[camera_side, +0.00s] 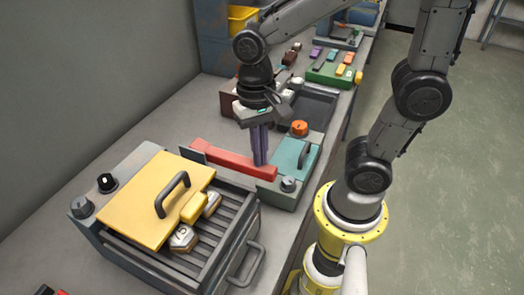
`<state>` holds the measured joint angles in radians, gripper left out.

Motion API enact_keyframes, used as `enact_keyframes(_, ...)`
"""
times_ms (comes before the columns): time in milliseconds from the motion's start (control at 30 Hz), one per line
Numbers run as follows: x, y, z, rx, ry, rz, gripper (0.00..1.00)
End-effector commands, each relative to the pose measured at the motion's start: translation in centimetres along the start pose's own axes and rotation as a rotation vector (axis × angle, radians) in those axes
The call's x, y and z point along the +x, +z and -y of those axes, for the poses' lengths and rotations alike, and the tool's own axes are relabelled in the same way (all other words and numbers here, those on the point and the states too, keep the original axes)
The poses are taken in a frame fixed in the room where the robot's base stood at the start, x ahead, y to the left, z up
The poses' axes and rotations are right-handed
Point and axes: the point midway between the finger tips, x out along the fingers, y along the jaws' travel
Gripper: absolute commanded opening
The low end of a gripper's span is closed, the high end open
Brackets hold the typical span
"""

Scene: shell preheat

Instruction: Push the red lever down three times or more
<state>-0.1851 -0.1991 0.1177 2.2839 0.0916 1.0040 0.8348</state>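The red lever (234,163) is a long red bar, lying low and nearly flat on the bench beside a teal box (295,158). My gripper (260,158) points straight down at the right part of the lever. Its purple-grey fingers are close together, with their tips at the lever's upper edge. I cannot tell whether they touch it or stand just behind it. Nothing shows between the fingers. The lever's far edge near the fingers is partly hidden.
A grill-like box with a yellow lid (145,210) and slatted rack stands in front. A dark tray (310,105) and a green block board (333,70) lie behind. Bare bench (165,130) is at left.

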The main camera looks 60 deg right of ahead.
Motion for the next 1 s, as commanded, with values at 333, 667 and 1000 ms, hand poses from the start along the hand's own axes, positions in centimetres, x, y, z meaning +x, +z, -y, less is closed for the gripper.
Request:
enact_keyframes(333,-1.1,-2.6,0.0,0.005,-0.001,-0.001,0.00)
enact_keyframes(667,-1.3,-2.9,0.0,0.000,0.001,0.000,0.00)
enact_keyframes(1000,-5.7,-3.0,0.1,0.000,-0.004,-0.004,0.00)
